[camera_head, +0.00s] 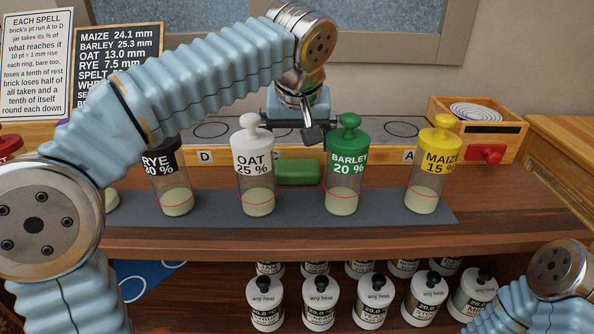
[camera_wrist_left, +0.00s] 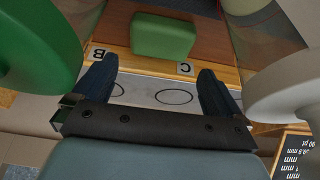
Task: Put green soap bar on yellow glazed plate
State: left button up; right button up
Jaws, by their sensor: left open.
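The green soap bar (camera_head: 297,172) lies on the wooden counter behind the jars, between the oat jar (camera_head: 255,170) and the barley jar (camera_head: 346,170). It also shows in the left wrist view (camera_wrist_left: 163,36), beyond my fingertips. My left gripper (camera_head: 297,134) is above and behind the bar in the head view, apart from it. In the left wrist view its fingers (camera_wrist_left: 153,72) are spread with nothing between them. I cannot make out a yellow glazed plate in either view. My right gripper is out of view; only part of that arm shows at lower right.
The rye jar (camera_head: 173,180) and yellow-lidded maize jar (camera_head: 430,170) stand in the same row on a grey mat (camera_head: 300,220). A grey strip with rings and letter cards lies behind. A wooden box (camera_head: 475,125) with a red knob stands at right. White bottles fill the lower shelf.

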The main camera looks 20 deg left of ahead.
aim_at(298, 162)
pick_arm(q)
jog(key=x, duration=0.6)
jog(key=shift+w+f, duration=0.1)
jog(key=shift+f, duration=0.05)
jog(key=shift+c, duration=0.2)
jog(key=c, duration=0.8)
